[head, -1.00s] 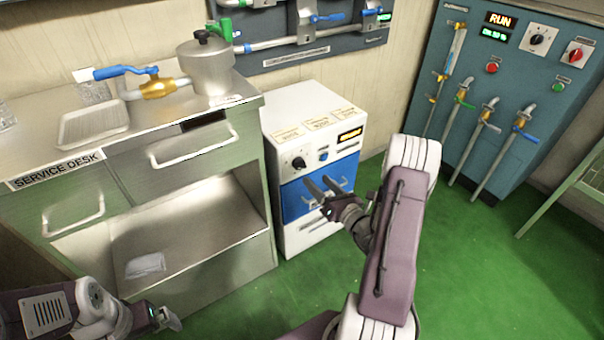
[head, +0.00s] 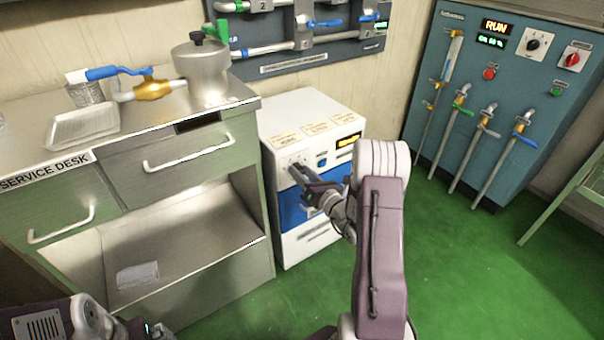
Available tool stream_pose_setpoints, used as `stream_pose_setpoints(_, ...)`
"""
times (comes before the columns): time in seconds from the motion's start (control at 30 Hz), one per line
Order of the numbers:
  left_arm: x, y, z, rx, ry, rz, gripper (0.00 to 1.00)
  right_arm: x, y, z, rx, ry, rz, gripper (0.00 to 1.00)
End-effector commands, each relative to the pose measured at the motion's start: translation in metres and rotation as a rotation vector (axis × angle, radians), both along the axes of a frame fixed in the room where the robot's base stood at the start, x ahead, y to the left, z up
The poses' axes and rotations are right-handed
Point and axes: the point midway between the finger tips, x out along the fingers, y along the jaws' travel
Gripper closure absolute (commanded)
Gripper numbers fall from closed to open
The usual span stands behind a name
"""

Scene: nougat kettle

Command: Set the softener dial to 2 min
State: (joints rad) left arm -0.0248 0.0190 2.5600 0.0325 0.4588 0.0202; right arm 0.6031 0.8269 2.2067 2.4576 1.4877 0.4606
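The softener looks to be the white cabinet (head: 312,122) with a blue drawer front, beside the service desk. Its control panel has a blue button (head: 322,161) and a small lit amber display (head: 347,141), too small to read. My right gripper (head: 293,168) has its fingertips at the left of this panel, where the dial is. The fingers and their angle hide most of the dial, so its setting cannot be read. Whether they touch or grip it is unclear. My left gripper (head: 158,331) is low at the bottom left, away from the softener, its fingers partly cut off.
The metal service desk (head: 130,201) stands close on the left, with a metal kettle (head: 203,70) and a tray (head: 82,128) on top. A blue-green panel (head: 489,105) with valves and pipes stands at the right. The green floor (head: 460,270) between is open.

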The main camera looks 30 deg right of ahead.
Motion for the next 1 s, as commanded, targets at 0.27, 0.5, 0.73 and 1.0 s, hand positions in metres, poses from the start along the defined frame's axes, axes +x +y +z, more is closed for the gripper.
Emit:
stream_pose_setpoints(0.27,0.0,0.0,0.006,0.0,0.0,0.0,0.0,0.0,0.0,0.001,0.042,0.006,0.0,1.0)
stream_pose_setpoints(0.5,0.0,0.0,0.022,0.0,0.0,0.0,0.0,-0.001,-0.001,0.002,0.193,0.02,0.0,1.0)
stream_pose_setpoints(0.73,0.0,0.0,0.041,0.0,0.0,0.0,0.0,-0.001,-0.001,0.002,0.39,0.035,0.0,1.0)
stream_pose_setpoints(1.0,0.0,0.0,0.06,0.0,0.0,0.0,0.0,-0.001,-0.002,-0.001,0.595,0.052,0.0,1.0)
